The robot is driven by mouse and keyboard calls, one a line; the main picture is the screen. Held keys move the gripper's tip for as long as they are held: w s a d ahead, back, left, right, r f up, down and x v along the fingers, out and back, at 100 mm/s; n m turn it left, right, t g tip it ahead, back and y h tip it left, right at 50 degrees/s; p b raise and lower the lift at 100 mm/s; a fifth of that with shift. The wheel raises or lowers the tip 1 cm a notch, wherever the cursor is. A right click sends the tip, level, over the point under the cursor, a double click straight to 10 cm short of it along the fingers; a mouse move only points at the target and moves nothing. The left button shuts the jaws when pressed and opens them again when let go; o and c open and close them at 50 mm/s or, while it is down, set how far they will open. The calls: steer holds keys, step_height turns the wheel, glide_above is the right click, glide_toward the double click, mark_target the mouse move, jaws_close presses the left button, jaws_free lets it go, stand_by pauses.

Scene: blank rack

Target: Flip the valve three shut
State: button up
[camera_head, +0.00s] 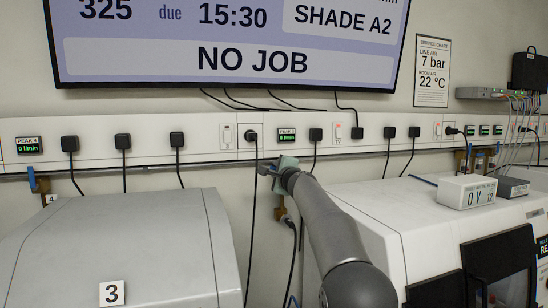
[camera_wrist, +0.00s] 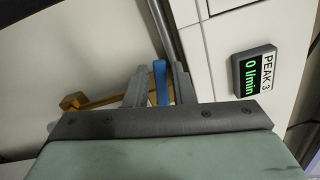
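Valve three has a blue handle (camera_wrist: 161,84) and a brass body (camera_wrist: 74,101) in the wrist view. In the head view its brass part (camera_head: 281,209) shows below my gripper, and its handle is hidden there. My gripper (camera_wrist: 160,80) is open, with the blue handle between its two fingers. The handle is nearer the right finger; I cannot tell whether they touch. A gap shows on the left side. In the head view my gripper (camera_head: 280,163) is at the wall rail. The PEAK 3 display (camera_head: 287,135) reads 0 l/min; it also shows in the wrist view (camera_wrist: 256,70).
A grey machine marked 3 (camera_head: 160,250) stands left, and a white machine (camera_head: 400,220) stands right. Black plugs and hanging cables line the wall rail (camera_head: 215,140). Another blue-handled valve (camera_head: 32,180) is at the far left, by a tag 4. A screen (camera_head: 230,60) hangs above.

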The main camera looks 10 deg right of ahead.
steer(key=shift+w+a+p, duration=0.2)
steer(key=shift+w+p, duration=0.5)
steer(key=shift+w, duration=0.5)
jaws_close()
steer(key=shift+f+n+b, duration=0.4)
steer(key=shift+b, duration=0.25)
steer(key=shift+a+f+n+b, duration=0.1)
steer(key=shift+f+n+b, duration=0.2)
steer(key=shift+n+b, duration=0.7)
steer(key=shift+p, duration=0.3)
jaws_free()
